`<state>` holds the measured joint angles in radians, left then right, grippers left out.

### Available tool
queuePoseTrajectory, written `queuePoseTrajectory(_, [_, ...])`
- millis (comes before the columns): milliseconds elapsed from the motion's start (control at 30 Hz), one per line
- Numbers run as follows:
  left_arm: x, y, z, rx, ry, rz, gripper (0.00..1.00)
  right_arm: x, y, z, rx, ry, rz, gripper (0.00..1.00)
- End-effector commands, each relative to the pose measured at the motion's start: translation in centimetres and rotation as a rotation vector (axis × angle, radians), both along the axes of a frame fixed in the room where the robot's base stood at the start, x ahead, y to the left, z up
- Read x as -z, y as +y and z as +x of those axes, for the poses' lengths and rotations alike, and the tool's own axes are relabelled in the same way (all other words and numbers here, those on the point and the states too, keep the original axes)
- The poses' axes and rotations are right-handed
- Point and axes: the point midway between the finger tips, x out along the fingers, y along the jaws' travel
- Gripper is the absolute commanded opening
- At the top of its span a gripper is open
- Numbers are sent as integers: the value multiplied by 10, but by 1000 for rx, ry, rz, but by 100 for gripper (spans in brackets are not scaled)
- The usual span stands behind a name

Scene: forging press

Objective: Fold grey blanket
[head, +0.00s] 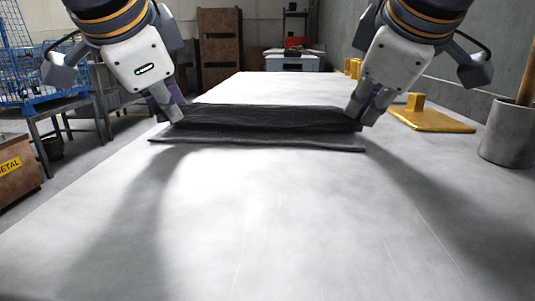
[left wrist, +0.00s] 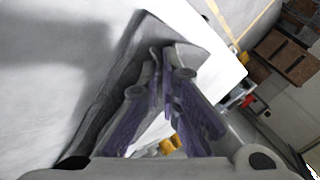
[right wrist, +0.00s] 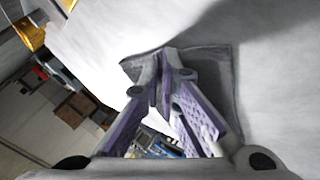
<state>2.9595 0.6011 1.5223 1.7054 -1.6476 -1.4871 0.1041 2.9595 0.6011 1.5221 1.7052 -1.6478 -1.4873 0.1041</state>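The dark grey blanket (head: 270,120) lies across the white table (head: 270,230) in the head view. Its upper part is raised into a long strip between my grippers, and a flat front edge rests on the table. My left gripper (head: 176,117) is at the blanket's left end, and my right gripper (head: 362,117) is at its right end. In the left wrist view, the left fingers (left wrist: 160,58) are closed together on the blanket (left wrist: 115,85). In the right wrist view, the right fingers (right wrist: 165,58) are closed together on the blanket (right wrist: 210,62). The pinched cloth is largely hidden.
A yellow block on a plate (head: 430,118) lies on the table's right side. A grey pot (head: 508,133) with a wooden handle stands at the right edge. Blue wire crates (head: 40,70) stand off the table at left. The table's front is clear.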

Motion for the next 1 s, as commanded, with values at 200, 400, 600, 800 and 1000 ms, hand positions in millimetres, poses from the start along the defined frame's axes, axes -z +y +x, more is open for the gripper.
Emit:
queuePoseTrajectory(200, [4, 2, -1, -7, -18, 1, 0, 4, -2, -1, 7, -18, -1, 0])
queuePoseTrajectory(400, [3, 2, -1, -6, -17, 1, 22, 3, -2, -1, 6, -17, -1, 21])
queuePoseTrajectory(600, [4, 1, -1, -3, -16, 0, 37, 4, -1, -1, 3, -16, 0, 37])
queuePoseTrajectory(800, [4, 0, -2, -1, -16, 0, 37, 4, 0, -2, 1, -16, 0, 37])
queuePoseTrajectory(1000, [-25, 0, -13, 0, -18, -3, 37, -25, 1, -13, 0, -17, 3, 37])
